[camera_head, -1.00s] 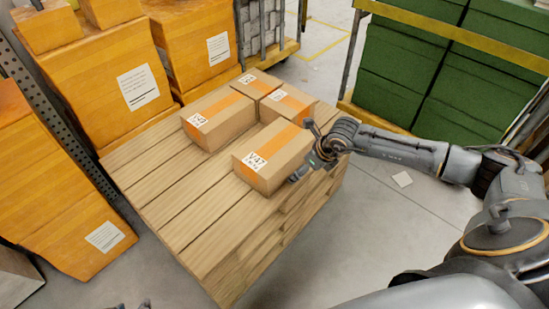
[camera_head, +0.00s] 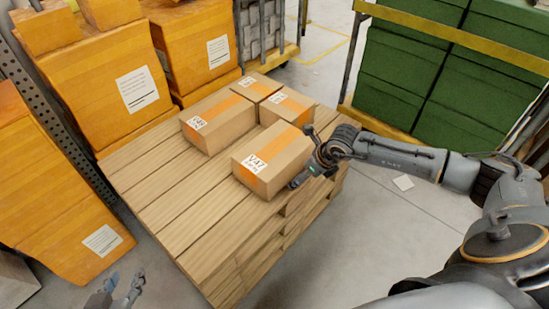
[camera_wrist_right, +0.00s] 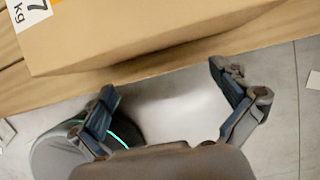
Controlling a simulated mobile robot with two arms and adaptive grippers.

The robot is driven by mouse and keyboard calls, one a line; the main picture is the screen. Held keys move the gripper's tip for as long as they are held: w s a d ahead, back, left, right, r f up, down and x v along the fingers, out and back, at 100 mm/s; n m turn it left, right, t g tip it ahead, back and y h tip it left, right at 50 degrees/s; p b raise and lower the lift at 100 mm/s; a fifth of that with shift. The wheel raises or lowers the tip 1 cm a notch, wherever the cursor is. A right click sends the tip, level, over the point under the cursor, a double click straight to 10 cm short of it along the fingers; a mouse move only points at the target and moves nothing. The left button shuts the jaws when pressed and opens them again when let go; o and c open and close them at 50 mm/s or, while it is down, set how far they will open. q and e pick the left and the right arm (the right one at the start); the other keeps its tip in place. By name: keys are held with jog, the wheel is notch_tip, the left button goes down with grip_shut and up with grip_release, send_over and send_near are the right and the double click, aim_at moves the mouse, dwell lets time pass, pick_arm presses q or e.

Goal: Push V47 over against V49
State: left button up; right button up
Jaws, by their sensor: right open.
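The carton V47 (camera_head: 271,165), brown with an orange tape band and a white label, sits upright nearest the front edge of the wooden pallet. Its corner also shows in the right wrist view (camera_wrist_right: 140,35). A similar carton (camera_head: 219,125) stands behind and to its left, apparently across a narrow gap; its label is too blurred to confirm as V49. My right gripper (camera_head: 306,158) is open at V47's right side, fingers spread; in the wrist view its fingertips (camera_wrist_right: 162,82) face V47 with nothing between them. Contact cannot be told. My left gripper (camera_head: 122,288) is open and empty at the lower left.
Two more cartons, one at the back (camera_head: 256,87) and one behind V47 (camera_head: 287,106), share the pallet (camera_head: 190,220). Its front left boards are bare. Orange boxes (camera_head: 110,85) stand left, green crates (camera_head: 410,70) behind a yellow rail at the right.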

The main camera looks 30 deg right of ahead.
aim_at(293, 169)
jog(key=shift+w, duration=0.1)
jog(key=shift+w+a+b, duration=0.35)
jog(key=shift+w, duration=0.4)
jog(key=shift+w+a+b, duration=0.35)
jog(key=shift+w, duration=0.5)
jog(key=shift+w+a+b, duration=0.4)
jog(key=shift+w, duration=0.45)
jog(key=shift+w+a+b, duration=0.3)
jog(key=shift+w+b, duration=0.05)
jog(key=shift+w, duration=0.5)
jog(key=shift+w+a+b, duration=0.35)
jog(key=shift+w+b, duration=0.05)
jog(key=shift+w, duration=0.35)
jog(key=shift+w+a+b, duration=0.35)
jog(key=shift+w+b, duration=0.1)
jog(key=shift+w, duration=0.45)
pick_arm(q)
jog(key=w+d+r+t+h, duration=0.1)
jog(key=r+t+h, duration=0.1)
jog(key=r+t, duration=0.4)
jog(key=w+d+r+t+h, duration=0.1)
jog(key=r+t, duration=0.6)
jog(key=r, duration=0.7)
jog(key=shift+d+m+h, duration=0.3)
jog(key=shift+d+h, duration=0.4)
jog(key=shift+d, duration=0.05)
pick_arm(e)
jog(key=shift+w+a, duration=0.2)
jog(key=shift+w, duration=0.25)
